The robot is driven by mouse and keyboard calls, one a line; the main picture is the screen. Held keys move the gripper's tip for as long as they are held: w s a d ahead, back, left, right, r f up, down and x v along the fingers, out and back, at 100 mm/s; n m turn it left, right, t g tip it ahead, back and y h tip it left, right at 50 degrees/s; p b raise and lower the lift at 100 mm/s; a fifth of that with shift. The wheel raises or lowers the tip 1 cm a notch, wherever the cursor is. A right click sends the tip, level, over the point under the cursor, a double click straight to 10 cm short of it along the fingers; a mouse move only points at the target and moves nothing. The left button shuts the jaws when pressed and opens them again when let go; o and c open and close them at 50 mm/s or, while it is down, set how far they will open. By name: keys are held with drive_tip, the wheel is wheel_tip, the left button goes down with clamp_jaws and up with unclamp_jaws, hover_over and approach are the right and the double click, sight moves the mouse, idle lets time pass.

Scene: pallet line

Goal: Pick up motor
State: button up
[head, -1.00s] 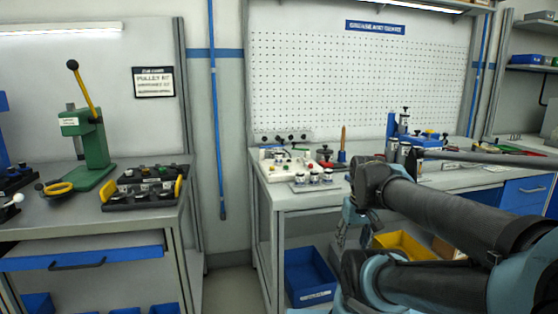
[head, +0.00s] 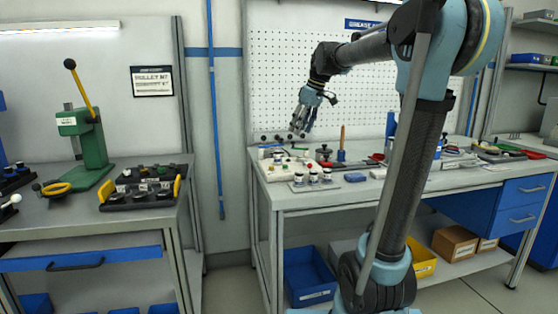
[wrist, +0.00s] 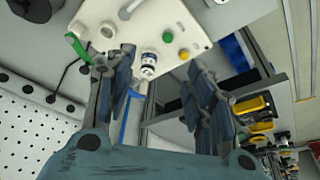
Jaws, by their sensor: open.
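My gripper (head: 298,130) is raised above the left end of the right-hand bench, fingers pointing down. In the wrist view its two fingers (wrist: 160,62) are spread apart with nothing between them. A small white cylinder with a dark band (wrist: 149,64) stands on the white fixture board (wrist: 180,15), seen between the fingertips and beyond them. It may be the motor; I cannot tell for sure. In the head view several similar small cylinders (head: 313,177) stand on a small plate at the bench's front edge, beside the white board (head: 268,171).
The board carries green, yellow and red buttons. An upright orange-handled tool (head: 342,138) and a blue block (head: 356,177) are to its right. A pegboard (head: 280,80) stands behind. A left bench (head: 80,220) holds a green press (head: 90,140) and a black tray (head: 140,198).

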drive_tip(key=w+a+r+n, duration=0.2)
drive_tip(key=w+a+r, duration=0.1)
drive_tip(key=w, duration=0.2)
approach(278, 151)
drive_tip(key=x, duration=0.5)
drive_tip(key=shift+w+f, duration=0.15)
drive_tip(key=shift+w, duration=0.1)
drive_tip(key=shift+x, duration=2.75)
drive_tip(key=shift+s, duration=0.15)
drive_tip(key=shift+c, duration=0.3)
clamp_jaws()
